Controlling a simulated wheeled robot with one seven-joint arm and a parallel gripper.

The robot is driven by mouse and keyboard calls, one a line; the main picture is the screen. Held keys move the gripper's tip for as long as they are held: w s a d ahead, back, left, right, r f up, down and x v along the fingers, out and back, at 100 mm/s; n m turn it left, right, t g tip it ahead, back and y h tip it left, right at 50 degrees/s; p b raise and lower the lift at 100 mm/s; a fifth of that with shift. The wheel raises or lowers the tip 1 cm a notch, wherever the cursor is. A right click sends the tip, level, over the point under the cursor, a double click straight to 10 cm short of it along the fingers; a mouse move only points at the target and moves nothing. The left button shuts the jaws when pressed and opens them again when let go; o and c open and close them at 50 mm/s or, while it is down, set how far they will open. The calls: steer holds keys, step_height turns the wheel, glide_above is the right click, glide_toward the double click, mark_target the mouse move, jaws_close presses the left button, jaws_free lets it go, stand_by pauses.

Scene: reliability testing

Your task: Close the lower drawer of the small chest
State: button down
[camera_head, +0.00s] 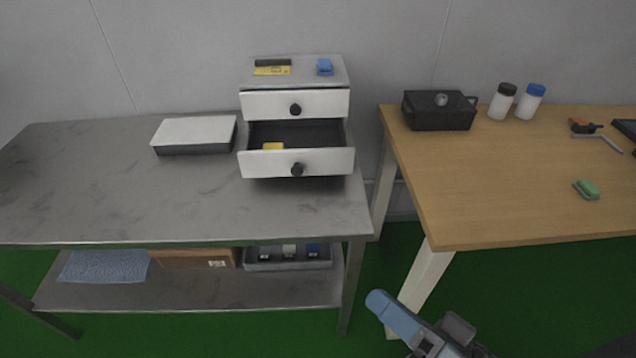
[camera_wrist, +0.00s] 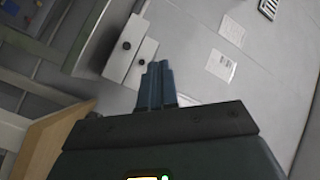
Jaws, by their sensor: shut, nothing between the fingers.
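The small chest (camera_head: 345,75) stands at the back right of the metal table. Its lower drawer (camera_head: 262,164) is pulled out, with a white front, a dark round knob and a yellow item (camera_head: 273,146) inside. The upper drawer (camera_head: 265,104) is shut. In the wrist view the chest is tilted, with the lower drawer front (camera_wrist: 118,62) and upper drawer front (camera_wrist: 147,48) above my gripper (camera_wrist: 157,64). My gripper is shut and empty, its fingertips overlapping the drawer area in the picture; I cannot tell the distance.
A grey-white box (camera_head: 195,130) lies left of the chest. The wooden table (camera_head: 480,190) at right holds a black case (camera_head: 438,110), bottles and tools. A gap separates the tables.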

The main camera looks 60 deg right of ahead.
steer(key=w+d+f+m+h, duration=0.3)
steer(key=w+d+m+h, duration=0.4)
steer(key=m, duration=0.8)
steer(key=m+g+h+p, duration=0.35)
steer(key=m+g, duration=0.25)
steer(key=m, duration=1.3)
glide_toward(332, 144)
steer(key=s+a+r, duration=0.1)
steer(key=s+a+r+b, duration=0.1)
steer(key=a, duration=0.1)
steer(key=shift+s+a, duration=0.2)
steer(key=shift+s, duration=0.05)
steer(key=shift+d, duration=0.1)
steer(key=b+x, duration=0.4)
steer(key=x, duration=0.9)
steer(key=shift+w+d+r, duration=0.1)
steer(key=shift+w, duration=0.1)
steer(key=shift+w+d, duration=0.1)
steer(key=shift+d, duration=0.1)
steer(key=shift+r, duration=0.25)
steer(key=shift+d, duration=0.1)
